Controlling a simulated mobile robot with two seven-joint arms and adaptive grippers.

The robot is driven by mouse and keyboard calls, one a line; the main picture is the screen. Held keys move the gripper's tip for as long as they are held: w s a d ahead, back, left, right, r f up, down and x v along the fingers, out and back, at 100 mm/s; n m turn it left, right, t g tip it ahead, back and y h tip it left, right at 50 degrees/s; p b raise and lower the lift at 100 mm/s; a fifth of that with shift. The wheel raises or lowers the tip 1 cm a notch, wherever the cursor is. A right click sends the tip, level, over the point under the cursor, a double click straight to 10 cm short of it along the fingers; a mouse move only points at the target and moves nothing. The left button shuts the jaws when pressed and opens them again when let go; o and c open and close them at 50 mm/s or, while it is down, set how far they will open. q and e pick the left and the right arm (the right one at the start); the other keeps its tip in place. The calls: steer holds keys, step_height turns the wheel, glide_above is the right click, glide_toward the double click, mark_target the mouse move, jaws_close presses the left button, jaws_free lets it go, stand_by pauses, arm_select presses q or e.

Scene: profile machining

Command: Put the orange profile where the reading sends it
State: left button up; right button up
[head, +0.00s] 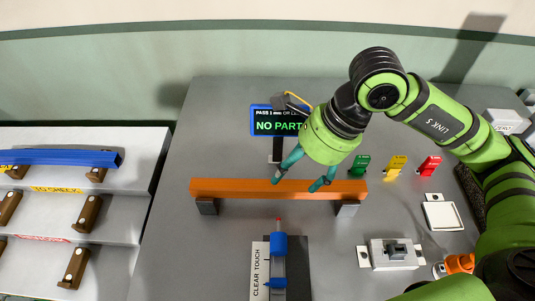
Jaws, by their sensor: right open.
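The orange profile (235,189) is a long bar lying level across two dark grey supports, one near each end, on the grey table. My right gripper (299,184) is open above the right half of the bar, with its teal fingers apart. The fingertips overlap the bar in the picture; I cannot tell whether they touch it. A blue-framed display (265,122) behind the bar reads "NO PART", with a "PASS" line above, partly hidden by my gripper. A blue probe (278,244) with a red tip stands in front of the bar. My left gripper is not in view.
A stepped grey rack (105,210) stands at left, with brown rests, yellow and red labels and a blue profile (75,158) on its top step. Green (360,165), yellow (396,166) and red (430,166) tags stand at right. A small clamp fixture (391,252) sits front right.

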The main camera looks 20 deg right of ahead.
mark_target(280, 189)
steer(key=shift+w+a+f, duration=0.1)
steer(key=shift+a+f+p, duration=0.15)
steer(key=shift+f+p, duration=0.1)
steer(key=shift+p, duration=0.1)
steer(key=shift+s+a+f+p, duration=0.1)
steer(key=shift+a+f+p, duration=0.25)
steer(key=shift+f+p, duration=0.25)
steer(key=shift+s+a+f+p, duration=0.1)
steer(key=shift+a+f+p, duration=0.2)
steer(key=shift+f+p, duration=0.25)
steer(key=x, duration=0.2)
steer(key=shift+w+f, duration=0.25)
steer(key=shift+f, duration=0.1)
steer(key=shift+w+a+f, duration=0.1)
steer(key=shift+f, duration=0.1)
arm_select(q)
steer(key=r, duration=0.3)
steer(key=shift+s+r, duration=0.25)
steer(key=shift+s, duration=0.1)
arm_select(e)
jaws_close()
